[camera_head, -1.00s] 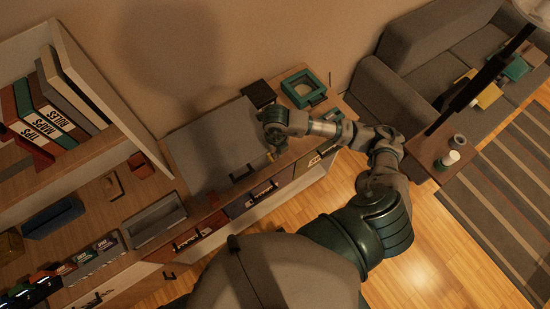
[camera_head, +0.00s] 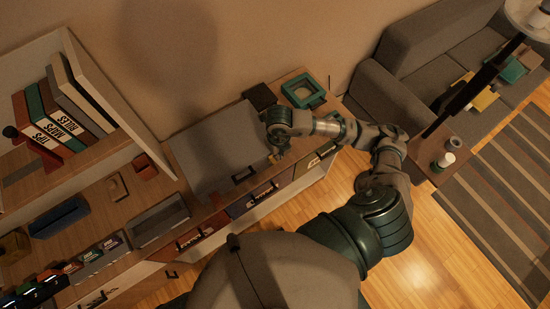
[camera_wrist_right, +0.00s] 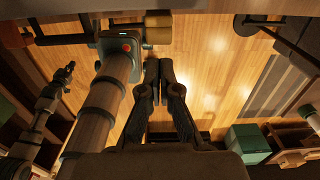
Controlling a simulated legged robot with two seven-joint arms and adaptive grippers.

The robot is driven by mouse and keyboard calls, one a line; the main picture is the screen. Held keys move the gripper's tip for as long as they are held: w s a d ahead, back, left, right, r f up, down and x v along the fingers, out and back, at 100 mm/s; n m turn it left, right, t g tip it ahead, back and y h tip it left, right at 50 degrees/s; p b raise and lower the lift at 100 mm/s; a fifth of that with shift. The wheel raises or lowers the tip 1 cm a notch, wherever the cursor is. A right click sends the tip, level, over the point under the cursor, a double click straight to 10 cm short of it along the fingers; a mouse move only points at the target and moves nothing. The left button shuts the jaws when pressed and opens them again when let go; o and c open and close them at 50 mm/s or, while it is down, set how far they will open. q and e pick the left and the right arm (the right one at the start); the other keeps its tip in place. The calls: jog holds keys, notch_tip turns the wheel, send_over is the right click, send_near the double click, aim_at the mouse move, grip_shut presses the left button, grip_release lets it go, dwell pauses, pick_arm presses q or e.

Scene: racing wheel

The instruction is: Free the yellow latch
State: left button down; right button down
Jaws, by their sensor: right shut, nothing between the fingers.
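A small yellow piece (camera_head: 273,158), which looks like the latch, shows at the cabinet's front edge in the head view, just below my right wrist. My right gripper (camera_wrist_right: 160,70) is shut and empty in the wrist view, its dark fingers side by side over the wooden floor. A yellow-brown block (camera_wrist_right: 158,27) lies ahead of the fingertips, apart from them. It may be the latch; I cannot be sure. My left gripper does not show in the head view. A dark claw-like end (camera_wrist_right: 65,72) at the left of the wrist view may be it; its opening is unclear.
The grey panel (camera_head: 210,150) covers the cabinet top, with a black handle (camera_head: 243,173) near its front. A teal square frame (camera_head: 303,90) and a dark box (camera_head: 260,96) stand behind my wrist. A side table (camera_head: 425,160) and grey sofa (camera_head: 400,80) are at right.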

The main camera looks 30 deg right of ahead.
jog(key=r+p, duration=0.1)
jog(key=s+r+p, duration=0.1)
jog(key=r, duration=0.1)
jog(key=r+p, duration=0.1)
jog(key=r, duration=0.1)
jog(key=shift+s+r, duration=0.2)
jog(key=shift+s, duration=0.1)
dwell(0.5)
